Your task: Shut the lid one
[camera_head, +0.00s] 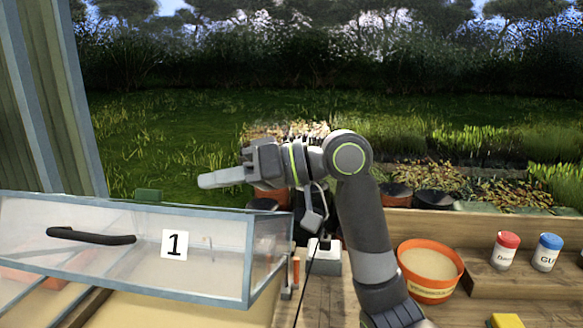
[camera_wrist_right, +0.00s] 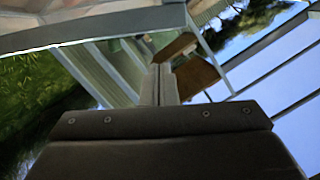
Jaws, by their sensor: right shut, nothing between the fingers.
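The lid one (camera_head: 247,262) is a pale-framed clear lid at the lower left of the head view. It carries a white label "1" (camera_head: 174,245) and a black bar handle (camera_head: 90,236). It appears tilted up over the box below; the exact angle and its hinge are hard to tell. My right gripper (camera_head: 205,181) is shut and empty, pointing left just above and beyond the lid's far edge. Its closed fingers (camera_wrist_right: 160,86) also show in the right wrist view. I see no contact with the lid. My left gripper is not in view.
An orange tub (camera_head: 430,270) of pale material stands on the wooden bench to the right. A red-capped jar (camera_head: 504,250) and a blue-capped jar (camera_head: 547,252) stand on a ledge. A grey-green framed structure (camera_head: 45,100) rises at the left. Open grass lies behind.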

